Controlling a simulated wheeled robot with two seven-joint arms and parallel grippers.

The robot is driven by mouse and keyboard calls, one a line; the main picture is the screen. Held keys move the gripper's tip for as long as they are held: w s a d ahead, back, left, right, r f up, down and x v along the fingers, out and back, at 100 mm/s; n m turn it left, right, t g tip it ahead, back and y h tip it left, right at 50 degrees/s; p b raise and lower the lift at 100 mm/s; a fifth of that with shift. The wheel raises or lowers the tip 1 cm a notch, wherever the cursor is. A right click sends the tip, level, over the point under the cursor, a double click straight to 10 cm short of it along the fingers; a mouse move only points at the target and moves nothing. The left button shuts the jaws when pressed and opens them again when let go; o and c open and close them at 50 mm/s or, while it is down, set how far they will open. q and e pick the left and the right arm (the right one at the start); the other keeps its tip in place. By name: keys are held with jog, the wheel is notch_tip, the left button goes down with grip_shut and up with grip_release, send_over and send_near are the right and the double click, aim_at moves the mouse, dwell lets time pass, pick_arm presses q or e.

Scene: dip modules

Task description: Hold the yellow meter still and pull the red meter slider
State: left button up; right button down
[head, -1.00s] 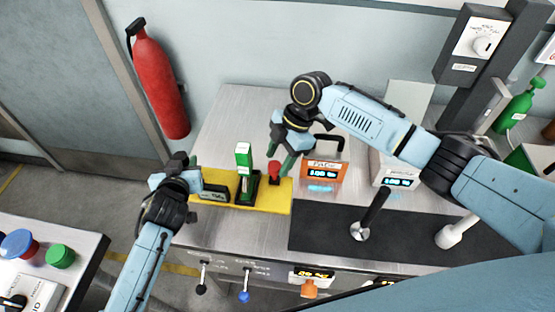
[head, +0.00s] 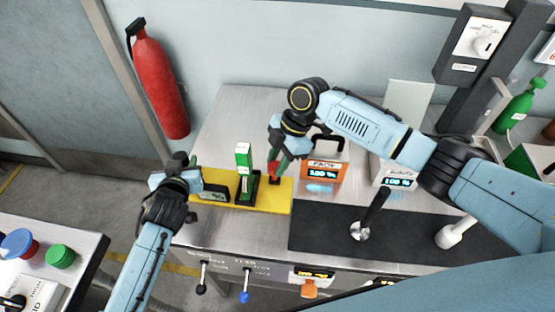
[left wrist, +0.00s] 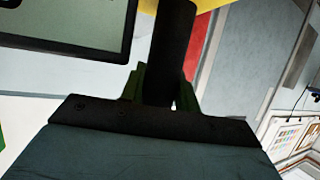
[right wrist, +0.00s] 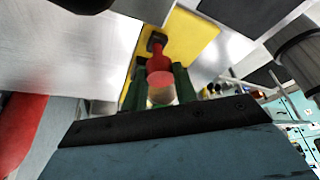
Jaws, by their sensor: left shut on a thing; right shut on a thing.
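The yellow meter (head: 284,195) is a flat yellow plate on the steel bench, with a dark display (head: 214,192) at its left and a green upright block (head: 244,158) in its middle. The red slider (head: 274,168) stands near its right end; its red knob also shows in the right wrist view (right wrist: 159,62). My left gripper (head: 190,171) is at the meter's left end, shut on a black handle (left wrist: 172,45) beside the display. My right gripper (head: 279,160) is shut on the red slider from above; the fingers partly hide it in the head view.
An orange meter (head: 324,173) and a white meter (head: 395,174) stand to the right. A black mat (head: 325,232) with a black lever (head: 372,210) lies in front of them. Small levers (head: 203,275) are on the bench front. Bare steel lies behind the yellow meter.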

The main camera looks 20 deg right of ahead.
jog(key=shift+s+a, duration=0.4)
jog(key=shift+s, duration=0.55)
jog(key=shift+s+a, duration=0.45)
jog(key=shift+s, duration=0.5)
jog(key=shift+s+a, duration=0.4)
jog(key=shift+s, duration=0.55)
jog(key=c, duration=1.1)
grip_release()
jog(key=shift+w+d+r, duration=0.1)
jog(key=shift+r, duration=0.05)
jog(key=v, duration=1.1)
jog(key=shift+d+r, duration=0.25)
jog(key=shift+r, duration=0.1)
pick_arm(q)
jog(key=o, duration=1)
